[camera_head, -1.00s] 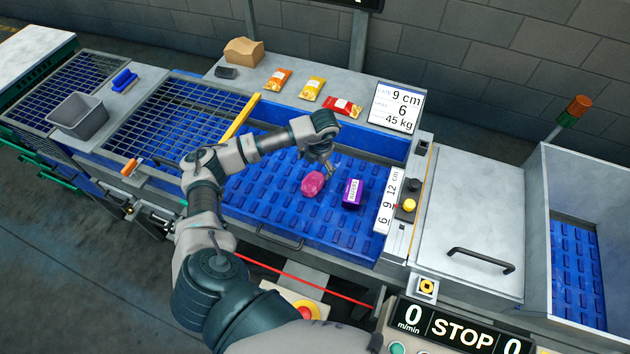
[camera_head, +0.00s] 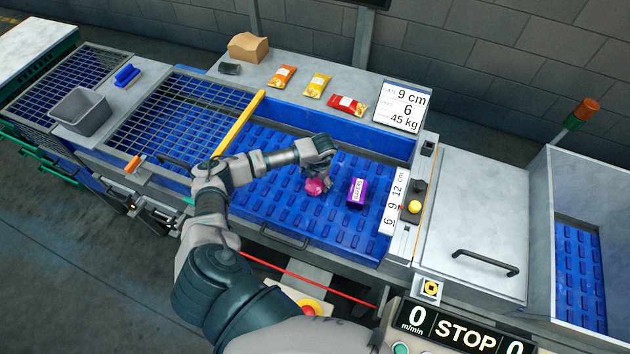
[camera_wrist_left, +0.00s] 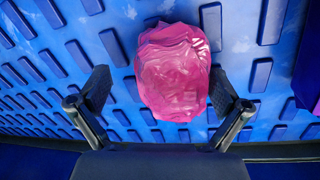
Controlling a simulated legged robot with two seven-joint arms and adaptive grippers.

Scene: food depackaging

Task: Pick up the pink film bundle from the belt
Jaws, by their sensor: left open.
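The pink film bundle (camera_head: 314,187), a crumpled rounded wad, lies on the blue belt (camera_head: 270,195). In the left wrist view the bundle (camera_wrist_left: 174,72) lies ahead of and partly between the two fingers. My left gripper (camera_head: 320,180) is at the bundle from above and hides part of it in the head view. In the wrist view the left gripper (camera_wrist_left: 160,97) is open, with a finger on each side and nothing clamped. I cannot tell whether a finger touches the bundle. My right gripper is not in view.
A purple labelled box (camera_head: 357,192) lies on the belt just right of the bundle. A yellow bar (camera_head: 238,124) crosses the belt on the left. The blue side wall (camera_head: 350,138) runs behind. Snack packets (camera_head: 318,85) lie on the back ledge.

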